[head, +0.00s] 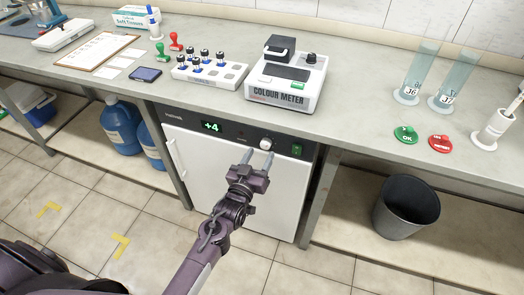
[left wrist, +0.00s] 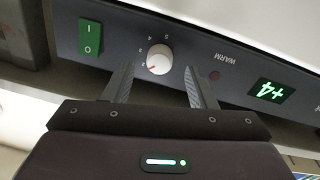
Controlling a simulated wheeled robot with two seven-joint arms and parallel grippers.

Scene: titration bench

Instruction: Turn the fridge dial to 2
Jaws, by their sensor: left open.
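The fridge (head: 235,185) is a white under-bench unit with a dark control strip. The picture there is upside down. My left gripper (head: 259,158) is open and empty in front of the dial. In the left wrist view its fingers (left wrist: 158,74) stand on either side of the dial, apart from it.
A green switch (left wrist: 90,37) and a lit +4 display (head: 211,126) flank the dial on the strip. The bench above holds a colour meter (head: 286,80) and a vial rack (head: 210,70). A dark bin (head: 406,208) stands to the right; blue containers (head: 122,127) stand to the left.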

